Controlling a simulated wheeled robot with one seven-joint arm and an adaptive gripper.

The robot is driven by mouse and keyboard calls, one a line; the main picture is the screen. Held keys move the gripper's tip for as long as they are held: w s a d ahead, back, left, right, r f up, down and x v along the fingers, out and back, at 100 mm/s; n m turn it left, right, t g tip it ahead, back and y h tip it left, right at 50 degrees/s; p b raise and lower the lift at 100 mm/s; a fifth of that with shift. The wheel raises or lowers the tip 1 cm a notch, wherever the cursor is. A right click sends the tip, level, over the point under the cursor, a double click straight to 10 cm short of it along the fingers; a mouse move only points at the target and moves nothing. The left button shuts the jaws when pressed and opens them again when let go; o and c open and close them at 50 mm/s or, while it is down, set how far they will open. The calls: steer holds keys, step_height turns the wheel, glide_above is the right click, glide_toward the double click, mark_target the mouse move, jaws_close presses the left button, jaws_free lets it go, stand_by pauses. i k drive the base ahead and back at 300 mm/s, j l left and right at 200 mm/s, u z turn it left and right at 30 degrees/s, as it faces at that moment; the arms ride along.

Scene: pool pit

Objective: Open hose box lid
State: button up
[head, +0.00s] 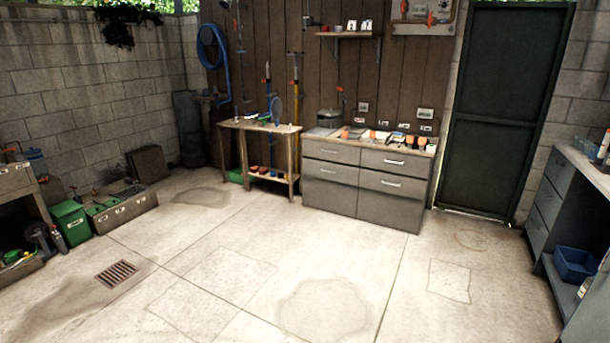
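No box in the head view can be surely read as the hose box. A low grey-green box (127,211) with small pale plates on its front sits on the floor at the left; its top is too small to read clearly. A green box (70,223) with a pale label stands just left of it. A dark upright box or panel (147,164) stands behind them near the block wall. Whether any lid is open or shut, I cannot tell. My gripper is not in view.
A blue hose (212,48) hangs at the back left. A wooden workbench (232,126) and a grey drawer cabinet (337,173) stand along the back. A dark green door (495,110) is right of them. A drain grate (117,274) lies in the open concrete floor.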

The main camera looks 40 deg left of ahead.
mark_target(112, 203)
steer(key=u, duration=2.1)
steer(key=i+l+u, duration=0.1)
steer(key=u, duration=0.2)
steer(key=i+l+z, duration=0.25)
steer(key=z, duration=0.15)
steer(key=i+l+z, duration=0.5)
steer(key=z, duration=0.25)
steer(key=i+l+z, duration=0.1)
steer(key=i+z, duration=0.2)
steer(key=i, duration=0.45)
steer(key=i+u, duration=0.3)
steer(key=u, duration=0.15)
steer(key=i+u, duration=0.4)
steer(key=i+j+u, duration=0.15)
steer(key=u, duration=0.3)
steer(key=i+u, duration=0.6)
steer(key=u, duration=0.3)
steer(key=i+u, duration=0.25)
steer(key=i, duration=2.35)
steer(key=i+j+z, duration=0.1)
steer(key=i, duration=0.85)
